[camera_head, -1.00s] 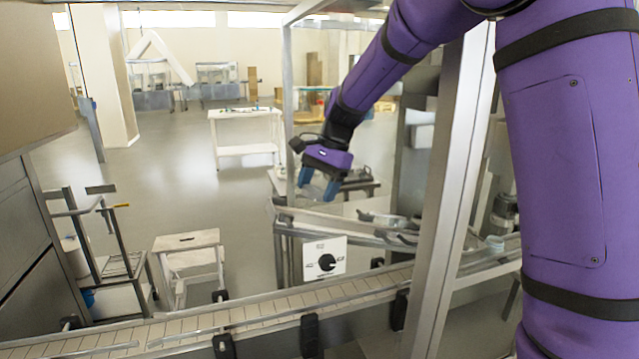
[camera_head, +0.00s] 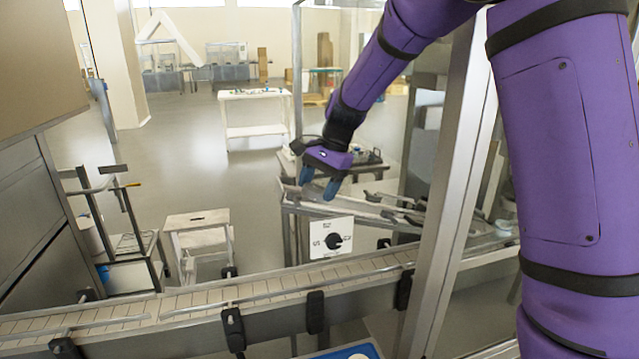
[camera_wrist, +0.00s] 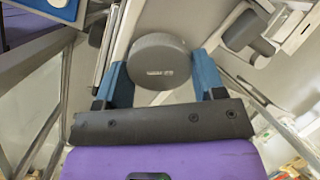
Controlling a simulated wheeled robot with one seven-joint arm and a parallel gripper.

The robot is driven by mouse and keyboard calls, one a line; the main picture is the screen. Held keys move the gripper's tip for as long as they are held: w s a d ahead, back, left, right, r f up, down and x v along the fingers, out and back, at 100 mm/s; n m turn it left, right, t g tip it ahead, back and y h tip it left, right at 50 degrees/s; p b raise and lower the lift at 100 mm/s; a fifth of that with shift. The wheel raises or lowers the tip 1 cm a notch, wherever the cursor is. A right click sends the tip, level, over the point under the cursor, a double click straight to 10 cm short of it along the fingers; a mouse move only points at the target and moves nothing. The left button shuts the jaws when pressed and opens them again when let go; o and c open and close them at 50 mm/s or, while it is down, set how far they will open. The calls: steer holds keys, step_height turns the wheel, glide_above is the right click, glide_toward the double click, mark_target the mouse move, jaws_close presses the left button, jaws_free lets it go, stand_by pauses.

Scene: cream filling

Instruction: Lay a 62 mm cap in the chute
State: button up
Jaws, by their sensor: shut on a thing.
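A dark grey round cap (camera_wrist: 160,61) with small white print sits between the two blue fingers in the wrist view. My gripper (camera_head: 319,188) is shut on it; the fingers touch its left and right sides. In the head view the fingers point down above the left end of a sloped metal chute (camera_head: 352,211).
A white panel with a black knob (camera_head: 333,241) hangs below the chute. A slatted conveyor (camera_head: 250,290) crosses in front. A metal post (camera_head: 455,190) stands right of the chute. A blue tray (camera_head: 372,350) edges in at the bottom. A stool (camera_head: 197,219) stands left.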

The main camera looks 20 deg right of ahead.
steer(key=o, duration=1)
steer(key=shift+c, duration=0.2)
steer(key=shift+r, duration=0.1)
steer(key=v, duration=0.7)
steer(key=shift+r, duration=0.15)
